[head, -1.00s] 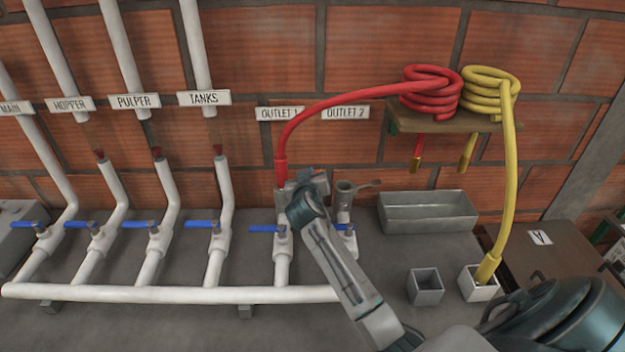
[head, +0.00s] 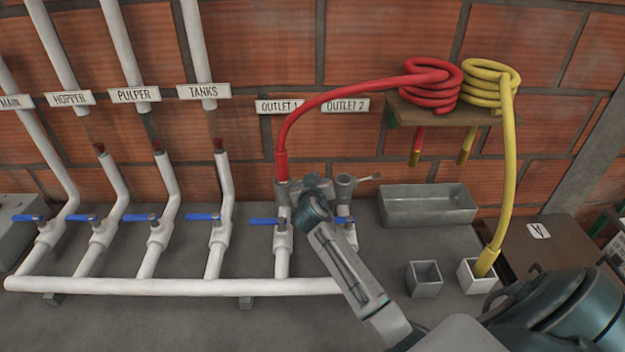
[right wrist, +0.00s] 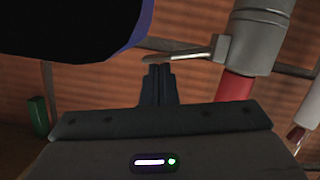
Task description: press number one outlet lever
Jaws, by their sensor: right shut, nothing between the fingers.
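The red hose (head: 281,165) ends in the grey outlet 1 fitting (head: 283,192), below the "OUTLET 1" sign (head: 279,106). My right gripper (head: 308,185) is beside this fitting, mostly hidden behind its own wrist in the head view. In the right wrist view, the shut, empty fingertips (right wrist: 158,70) are at the free end of a thin metal lever (right wrist: 185,53). The lever sticks out from a grey fitting (right wrist: 255,40) joined to a red hose (right wrist: 236,87). I cannot tell whether the fingertips touch the lever. My left gripper is not in view.
The outlet 2 fitting (head: 345,187) with its own lever (head: 370,177) stands close on the right. Blue valve handles (head: 266,221) line the white pipes. A grey trough (head: 428,207), a small grey box (head: 424,279) and a white box with the yellow hose (head: 490,255) are further right.

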